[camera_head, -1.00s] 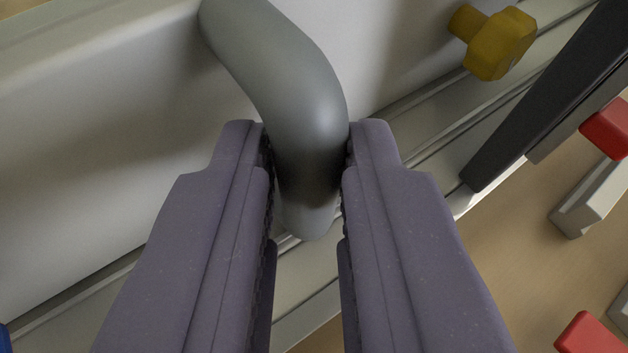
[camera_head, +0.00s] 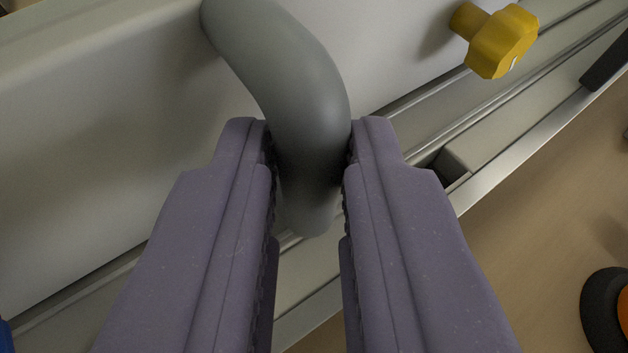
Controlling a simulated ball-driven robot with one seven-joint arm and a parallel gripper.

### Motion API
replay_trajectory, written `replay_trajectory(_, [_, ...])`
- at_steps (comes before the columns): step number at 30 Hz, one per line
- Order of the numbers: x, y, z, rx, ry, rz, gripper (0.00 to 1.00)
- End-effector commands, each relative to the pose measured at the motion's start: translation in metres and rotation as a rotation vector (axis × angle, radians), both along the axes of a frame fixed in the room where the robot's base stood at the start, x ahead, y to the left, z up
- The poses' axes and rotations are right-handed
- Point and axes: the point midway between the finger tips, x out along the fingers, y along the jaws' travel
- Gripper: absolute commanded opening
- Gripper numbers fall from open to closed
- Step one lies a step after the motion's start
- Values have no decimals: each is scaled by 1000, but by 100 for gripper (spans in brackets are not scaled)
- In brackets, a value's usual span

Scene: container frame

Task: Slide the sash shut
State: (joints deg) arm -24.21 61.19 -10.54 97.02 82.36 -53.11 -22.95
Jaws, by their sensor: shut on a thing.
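The sash (camera_head: 100,170) is a pale grey-white panel filling the upper left of the view. A curved grey handle (camera_head: 285,70) stands out from it. My gripper (camera_head: 310,150) is shut on this handle, with one purple finger on each side touching it. The sash's lower edge runs along a pale grooved track (camera_head: 480,125) that slants from lower left to upper right. The lower end of the handle shows between the fingers. Both ends of the sash are out of view.
A yellow knob (camera_head: 497,40) sticks out at the upper right. A dark bar (camera_head: 606,62) lies on the track's edge at the far right. A dark slot (camera_head: 450,168) shows in the track beside my right finger. A black and orange round thing (camera_head: 605,310) is at the lower right over a tan surface (camera_head: 530,240).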

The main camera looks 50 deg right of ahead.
Motion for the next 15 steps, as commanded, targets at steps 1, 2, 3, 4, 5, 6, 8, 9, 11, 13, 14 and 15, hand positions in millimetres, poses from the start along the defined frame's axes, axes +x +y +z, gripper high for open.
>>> replay_trajectory(1, [1, 4, 0, 4, -1, 8, 0])
replay_trajectory(2, [1, 4, 1, 4, -2, 9, 0])
replay_trajectory(3, [1, 4, 1, 4, -2, 9, 29])
replay_trajectory(4, [1, 4, 1, 4, -2, 8, 36])
replay_trajectory(5, [1, 4, 1, 4, -1, 8, 43])
replay_trajectory(6, [1, 4, 0, 4, -1, 7, 45])
replay_trajectory(8, [1, 3, 0, 3, -1, 6, 45])
replay_trajectory(9, [1, 3, 0, 3, -1, 6, 45])
replay_trajectory(11, [1, 3, 0, 2, -1, 6, 45])
replay_trajectory(13, [1, 2, 1, 2, -1, 6, 45])
replay_trajectory(14, [0, 3, 1, 2, -1, 6, 45])
replay_trajectory(15, [-1, 4, 2, 2, -1, 6, 45])
